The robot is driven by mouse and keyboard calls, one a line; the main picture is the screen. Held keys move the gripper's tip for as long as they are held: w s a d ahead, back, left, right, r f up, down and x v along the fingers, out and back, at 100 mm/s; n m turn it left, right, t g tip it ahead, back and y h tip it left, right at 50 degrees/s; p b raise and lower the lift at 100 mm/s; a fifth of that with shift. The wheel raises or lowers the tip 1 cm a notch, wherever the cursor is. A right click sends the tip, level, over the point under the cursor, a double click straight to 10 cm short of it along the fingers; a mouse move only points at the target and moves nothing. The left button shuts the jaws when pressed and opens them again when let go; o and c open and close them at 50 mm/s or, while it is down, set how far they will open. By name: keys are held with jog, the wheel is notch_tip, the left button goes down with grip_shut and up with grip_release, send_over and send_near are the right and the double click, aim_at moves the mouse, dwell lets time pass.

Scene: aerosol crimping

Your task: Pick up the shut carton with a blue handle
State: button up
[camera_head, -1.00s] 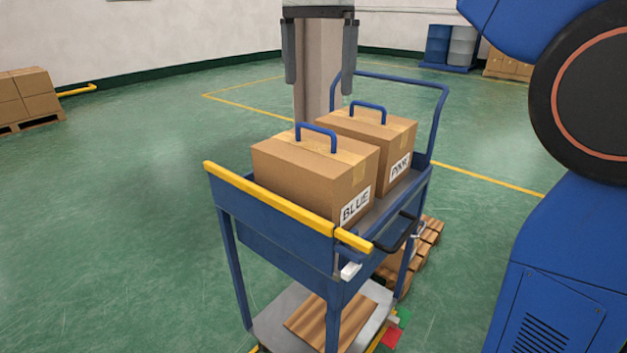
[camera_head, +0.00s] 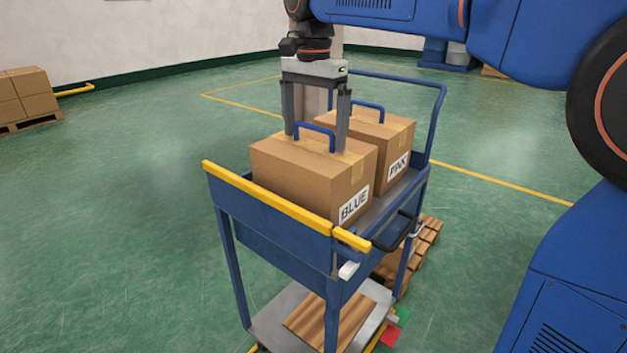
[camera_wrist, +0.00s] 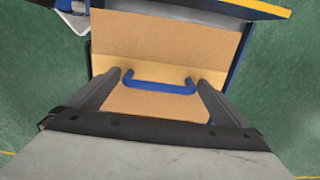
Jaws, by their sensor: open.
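A shut brown carton marked BLUE (camera_head: 300,182) with a blue handle (camera_head: 315,131) on top stands at the near end of the cart's upper deck. A second shut carton marked PINK (camera_head: 375,140), also with a blue handle (camera_head: 368,107), stands just behind it. My gripper (camera_head: 316,143) is open and points down over the BLUE carton, its fingers on either side of that carton's handle. In the wrist view, the same handle (camera_wrist: 158,86) lies crosswise between the two fingers (camera_wrist: 155,90), with a gap showing near each end. Whether the fingertips touch the carton top is unclear.
The blue cart (camera_head: 270,240) has a yellow-edged near rim (camera_head: 265,200) and a tall blue push bar (camera_head: 440,110) at the far end. A wooden pallet (camera_head: 427,240) lies beside it at right. The green floor at left is open.

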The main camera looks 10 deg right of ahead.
jog(key=shift+f, duration=0.3)
jog(key=c, duration=1.7)
jog(key=shift+r, duration=0.1)
jog(key=shift+c, duration=1.1)
jog(key=shift+r, duration=0.1)
